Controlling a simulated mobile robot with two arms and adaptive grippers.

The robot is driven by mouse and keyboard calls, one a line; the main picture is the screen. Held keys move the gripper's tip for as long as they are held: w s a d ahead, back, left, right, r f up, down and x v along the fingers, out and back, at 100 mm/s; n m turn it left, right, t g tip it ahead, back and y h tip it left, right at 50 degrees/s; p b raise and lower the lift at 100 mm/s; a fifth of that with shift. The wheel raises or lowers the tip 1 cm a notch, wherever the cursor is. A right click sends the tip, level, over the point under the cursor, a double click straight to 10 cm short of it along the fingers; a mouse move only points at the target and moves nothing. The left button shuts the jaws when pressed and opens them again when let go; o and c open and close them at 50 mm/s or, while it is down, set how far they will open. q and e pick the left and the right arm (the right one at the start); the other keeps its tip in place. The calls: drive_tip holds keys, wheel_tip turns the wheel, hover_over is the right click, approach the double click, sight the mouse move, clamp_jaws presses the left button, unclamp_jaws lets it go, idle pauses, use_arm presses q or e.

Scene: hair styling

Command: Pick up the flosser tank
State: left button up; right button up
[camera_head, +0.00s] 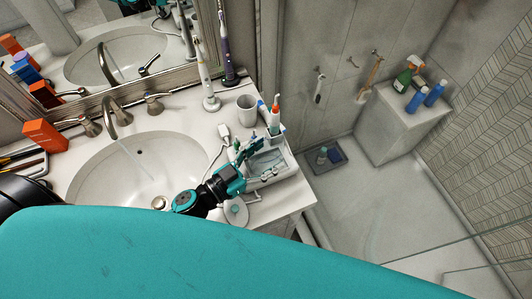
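A pale, box-like container (283,174), apparently the flosser tank, sits at the right front corner of the counter. Its inside looks grey and partly clear. My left gripper (247,151), black and teal, reaches over its left rear side. The fingers overlap the container in the picture; I cannot tell whether they touch it or how far apart they are. The gripper hides part of the container's left side. My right gripper is not in view.
A sink (135,172) with running water is left of my gripper. An orange box (44,135) is at the far left. The shower floor lies beyond the counter's right edge.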

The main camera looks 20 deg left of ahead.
sight(278, 142)
use_arm(q)
drive_tip(key=c, duration=0.9)
drive_tip(key=shift+r, duration=0.15)
drive_tip(key=shift+r, duration=0.3)
wheel_tip(278, 142, up, 2)
drive_tip(key=shift+r, duration=0.1)
drive_tip(key=s+d+b, duration=0.1)
drive_tip(key=s, duration=0.4)
drive_tip(key=s+d+r+b, duration=0.1)
drive_tip(key=s+b, duration=0.1)
drive_tip(key=s, duration=0.3)
drive_tip(key=s+d+r+b, duration=0.1)
drive_tip(key=s+d+b, duration=0.1)
drive_tip(key=s, duration=0.3)
drive_tip(key=shift+s+d, duration=0.1)
drive_tip(key=shift+s, duration=0.1)
